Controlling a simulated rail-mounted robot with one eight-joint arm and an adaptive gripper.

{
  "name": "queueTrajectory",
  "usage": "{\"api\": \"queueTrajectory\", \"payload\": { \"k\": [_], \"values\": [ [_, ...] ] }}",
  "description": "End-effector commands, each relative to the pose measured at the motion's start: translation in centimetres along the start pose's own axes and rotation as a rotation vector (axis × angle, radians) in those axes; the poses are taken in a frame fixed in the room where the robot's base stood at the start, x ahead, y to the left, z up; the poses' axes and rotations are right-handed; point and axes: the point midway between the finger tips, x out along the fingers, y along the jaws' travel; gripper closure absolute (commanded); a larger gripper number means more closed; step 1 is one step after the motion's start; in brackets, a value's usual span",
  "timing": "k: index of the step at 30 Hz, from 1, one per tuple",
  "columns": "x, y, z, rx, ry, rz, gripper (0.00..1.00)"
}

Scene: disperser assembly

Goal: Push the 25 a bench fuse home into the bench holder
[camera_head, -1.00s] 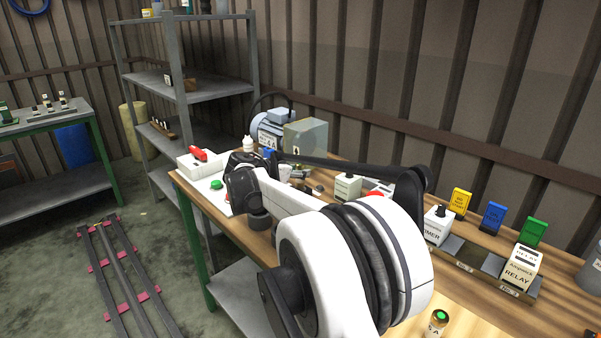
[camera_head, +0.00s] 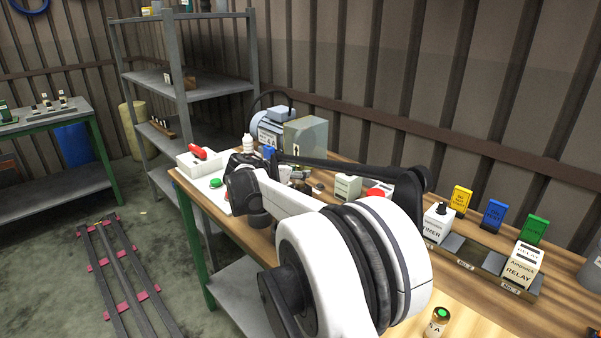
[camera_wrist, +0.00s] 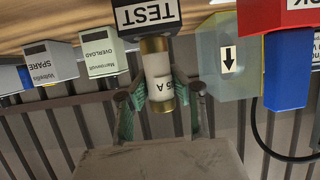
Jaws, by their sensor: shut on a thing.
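In the wrist view my gripper (camera_wrist: 160,92) is shut on a white fuse (camera_wrist: 157,68) with brass end caps. Its green fingers lie on either side of the fuse's lower part, and part of an "A" label shows. The fuse's far cap meets the edge of a dark block with a white "TEST" label (camera_wrist: 147,14). I cannot tell how deep the cap sits there, or whether this block is the bench holder. In the head view my arm hides the fuse and most of the gripper.
In the wrist view a clear box with an arrow (camera_wrist: 228,57) and a blue-and-red block (camera_wrist: 287,70) stand close right. OVERLOAD (camera_wrist: 101,52) and SPARE (camera_wrist: 50,64) blocks stand left. In the head view TIMER (camera_head: 437,223) and RELAY (camera_head: 523,266) modules sit on a rail.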

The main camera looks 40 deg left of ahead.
Motion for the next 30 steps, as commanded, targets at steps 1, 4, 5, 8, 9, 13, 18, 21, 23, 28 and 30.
{"api": "queueTrajectory", "payload": {
  "k": [1,4,5,8,9,13,18,21,23,28,30],
  "values": [
    [0.1,0.0,0.1,0.000,0.000,0.000,1.00],
    [0.1,0.0,0.3,0.000,0.000,0.000,1.00],
    [0.2,0.0,0.4,0.000,0.000,0.000,1.00],
    [0.2,0.0,0.6,0.000,0.000,0.000,1.00],
    [0.3,0.0,0.7,0.000,0.000,0.000,1.00],
    [0.3,0.0,0.7,0.000,0.000,0.000,1.00],
    [0.2,0.0,0.4,0.000,0.000,0.000,1.00],
    [0.0,0.0,0.1,0.000,0.000,0.000,1.00],
    [0.0,0.0,-0.1,0.000,0.000,0.000,1.00],
    [-0.2,0.0,-0.4,0.000,0.000,0.000,1.00],
    [-0.2,0.0,-0.4,0.000,0.000,0.000,1.00]
  ]
}}
